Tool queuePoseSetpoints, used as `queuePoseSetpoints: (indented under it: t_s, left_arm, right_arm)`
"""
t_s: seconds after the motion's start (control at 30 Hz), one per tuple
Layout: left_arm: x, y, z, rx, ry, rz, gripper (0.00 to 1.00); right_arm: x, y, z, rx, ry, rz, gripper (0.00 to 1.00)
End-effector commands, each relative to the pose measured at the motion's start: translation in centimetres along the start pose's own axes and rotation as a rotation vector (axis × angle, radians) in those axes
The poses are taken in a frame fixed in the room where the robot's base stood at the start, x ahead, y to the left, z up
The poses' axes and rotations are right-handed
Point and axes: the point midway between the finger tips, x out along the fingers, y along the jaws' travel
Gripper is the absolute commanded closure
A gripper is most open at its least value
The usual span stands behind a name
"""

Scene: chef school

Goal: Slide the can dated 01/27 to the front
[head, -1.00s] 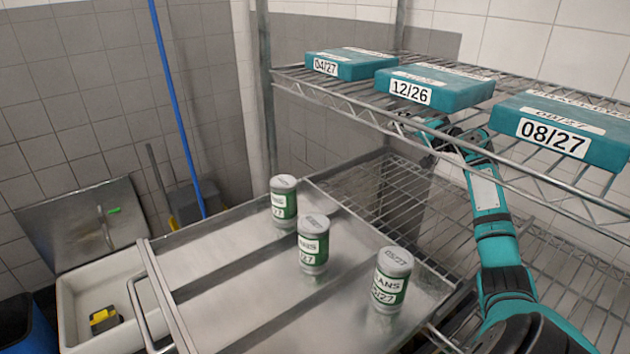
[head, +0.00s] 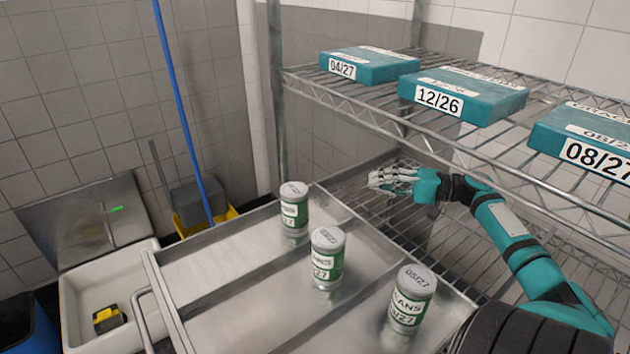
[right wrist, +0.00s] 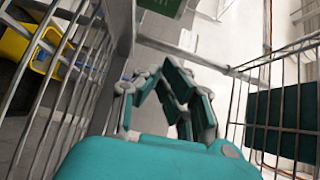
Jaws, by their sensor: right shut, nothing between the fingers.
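Three green-and-silver cans stand upright on the steel cart. The far can (head: 294,211) is at the cart's back corner, the middle can (head: 327,258) is nearer, and the near can (head: 410,299) is at the right. The near can's lid reads 05/27; I cannot read the full dates on the other two. My right gripper (head: 376,180) is shut and empty, over the lower wire shelf behind the cart, to the right of the far can and apart from it. It also shows in the right wrist view (right wrist: 170,88). My left gripper is not in view.
The cart (head: 200,258) has raised rims and dividers running between the cans. Above my right arm, the upper wire shelf (head: 480,160) holds teal boxes marked 04/27, 12/26 (head: 462,94) and 08/27. A white sink (head: 85,300) and blue pole (head: 182,110) are at the left.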

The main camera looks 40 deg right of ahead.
Motion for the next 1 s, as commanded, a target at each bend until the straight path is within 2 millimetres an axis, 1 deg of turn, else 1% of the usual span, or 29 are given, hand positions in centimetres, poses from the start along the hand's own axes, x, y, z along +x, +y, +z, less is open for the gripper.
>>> queuePoseSetpoints:
  t_s: [0.03, 0.13, 0.23, 0.37, 0.6, 0.7, 0.83, 1.0]
  left_arm:
    - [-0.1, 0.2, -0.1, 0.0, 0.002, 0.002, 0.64]
    - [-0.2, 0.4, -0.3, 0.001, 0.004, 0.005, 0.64]
    - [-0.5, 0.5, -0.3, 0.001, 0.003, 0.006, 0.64]
    - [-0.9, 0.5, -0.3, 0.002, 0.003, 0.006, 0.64]
    - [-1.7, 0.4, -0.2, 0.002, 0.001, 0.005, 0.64]
    - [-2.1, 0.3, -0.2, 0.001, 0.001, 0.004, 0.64]
    - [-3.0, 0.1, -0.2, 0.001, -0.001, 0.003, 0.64]
    - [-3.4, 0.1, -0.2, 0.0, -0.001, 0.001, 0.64]
  right_arm:
    - [-0.1, 0.0, 0.5, 0.02, -0.015, -0.009, 1.0]
    - [0.1, -0.1, 1.0, 0.037, -0.03, -0.022, 1.0]
    - [1.2, -0.3, 1.1, 0.039, -0.032, -0.025, 1.0]
    - [3.6, -0.5, 1.1, 0.037, -0.033, -0.025, 1.0]
    - [8.6, -0.6, 1.2, 0.035, -0.031, -0.025, 1.0]
    - [10.2, -0.7, 1.5, 0.037, -0.031, -0.024, 1.0]
    - [11.4, -0.7, 3.1, 0.038, -0.031, -0.022, 1.0]
    - [12.4, -0.6, 4.0, 0.037, -0.029, -0.023, 1.0]
